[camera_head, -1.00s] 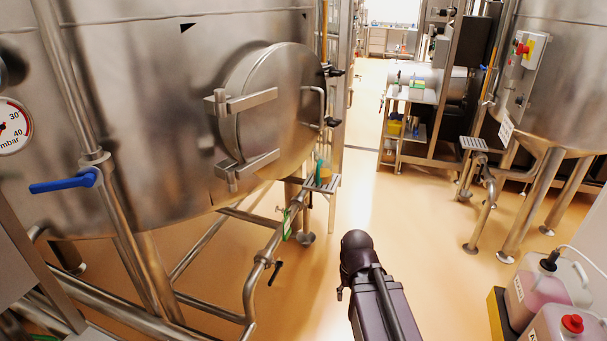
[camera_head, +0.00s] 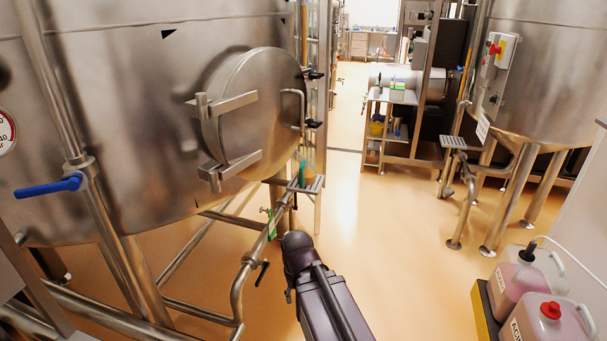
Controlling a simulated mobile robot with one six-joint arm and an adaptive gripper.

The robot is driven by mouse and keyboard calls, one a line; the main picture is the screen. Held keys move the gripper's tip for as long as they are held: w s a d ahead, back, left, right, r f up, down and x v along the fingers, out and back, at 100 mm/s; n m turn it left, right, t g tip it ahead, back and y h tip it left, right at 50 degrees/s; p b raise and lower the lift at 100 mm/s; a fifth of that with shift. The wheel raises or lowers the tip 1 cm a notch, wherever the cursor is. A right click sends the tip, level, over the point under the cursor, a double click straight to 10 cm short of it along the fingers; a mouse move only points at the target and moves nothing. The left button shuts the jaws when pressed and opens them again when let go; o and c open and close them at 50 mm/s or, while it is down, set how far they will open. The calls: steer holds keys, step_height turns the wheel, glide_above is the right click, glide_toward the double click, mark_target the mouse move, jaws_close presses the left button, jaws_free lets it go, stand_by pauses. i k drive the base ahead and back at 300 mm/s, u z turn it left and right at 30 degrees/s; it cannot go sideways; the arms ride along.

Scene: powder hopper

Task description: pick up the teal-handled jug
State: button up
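The jug (camera_head: 309,173), small and partly blurred, stands on a small grated stand beside the big steel tank. Its teal handle (camera_head: 301,171) faces left and its body looks yellowish-orange. My dark arm reaches up from the bottom of the view, and its visible end lies below and slightly left of the jug in the picture. My gripper does not show, so I cannot tell its state or its distance from the jug.
The steel tank with a round hatch (camera_head: 255,105) fills the left, with pipes and a blue-handled valve (camera_head: 50,185) below it. A second tank (camera_head: 555,80) stands at right. Pink-filled containers (camera_head: 545,318) sit at lower right. The orange floor (camera_head: 385,230) between is clear.

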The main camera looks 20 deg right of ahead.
mark_target(305, 171)
steer(key=z, duration=0.05)
steer(key=i, duration=1)
steer(key=u, duration=0.05)
